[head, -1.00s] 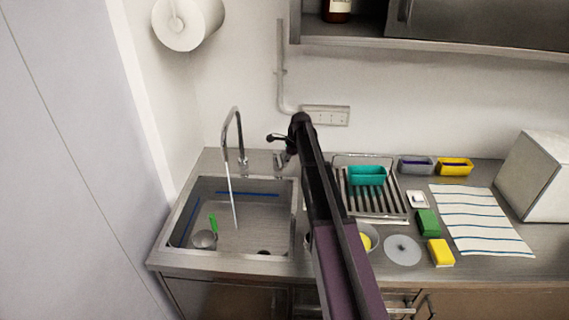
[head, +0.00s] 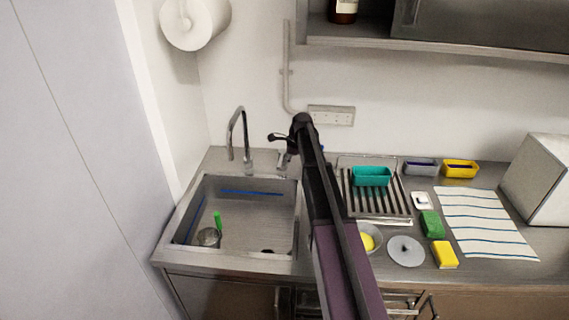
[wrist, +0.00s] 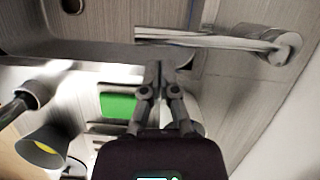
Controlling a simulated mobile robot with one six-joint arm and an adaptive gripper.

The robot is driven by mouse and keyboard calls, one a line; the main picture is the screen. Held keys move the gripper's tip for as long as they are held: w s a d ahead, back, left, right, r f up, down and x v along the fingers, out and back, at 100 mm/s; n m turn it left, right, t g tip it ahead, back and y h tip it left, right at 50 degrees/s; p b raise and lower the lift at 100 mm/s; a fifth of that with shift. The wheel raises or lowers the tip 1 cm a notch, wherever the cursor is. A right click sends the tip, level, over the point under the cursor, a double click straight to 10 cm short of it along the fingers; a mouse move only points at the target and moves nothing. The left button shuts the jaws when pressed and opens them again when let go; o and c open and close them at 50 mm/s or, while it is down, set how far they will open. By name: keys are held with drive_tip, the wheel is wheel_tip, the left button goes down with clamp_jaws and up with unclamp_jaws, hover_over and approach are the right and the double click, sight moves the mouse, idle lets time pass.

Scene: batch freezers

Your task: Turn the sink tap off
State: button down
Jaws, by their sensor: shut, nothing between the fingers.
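The sink tap (head: 239,138) is a tall curved metal spout at the back of the steel sink (head: 183,222). No water stream shows below its spout. A small metal fitting (head: 283,160), perhaps the tap's handle, stands to its right, partly behind my gripper. My gripper (head: 274,137) is above this fitting, to the right of the spout. In the wrist view its fingers (wrist: 158,70) are together and empty, below a shiny metal pipe-like part (wrist: 215,41). I cannot tell whether the fingers touch the fitting.
A scoop with a green handle (head: 218,221) is in the sink. To the right are a drying rack (head: 391,207) with a teal tub (head: 371,176), sponges, a round lid (head: 405,251) and a striped cloth (head: 487,222). A shelf (head: 460,45) overhangs the back right.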

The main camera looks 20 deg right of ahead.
drive_tip(key=s+d+p+v, duration=0.1)
drive_tip(key=d+p+v, duration=0.1)
drive_tip(key=p+v, duration=0.8)
drive_tip(key=shift+s+d+r, duration=0.2)
drive_tip(key=shift+d+r, duration=0.05)
drive_tip(key=shift+r, duration=0.05)
idle(0.9)
drive_tip(key=s+a+f+n+h+b, duration=0.1)
drive_tip(key=s+a+f+n+b, duration=0.2)
drive_tip(key=s+a+n, duration=0.3)
drive_tip(key=s+a+f+n+h+b, duration=0.1)
drive_tip(key=s+a+f+n+b, duration=0.2)
drive_tip(key=s+a+n, duration=0.4)
drive_tip(key=s+a+f+n+g+h+b, duration=0.1)
drive_tip(key=s+a+f+n+b, duration=0.3)
drive_tip(key=s, duration=1.5)
drive_tip(key=shift+a+f+n, duration=0.5)
drive_tip(key=shift+a+n, duration=1.1)
drive_tip(key=shift+n, duration=0.5)
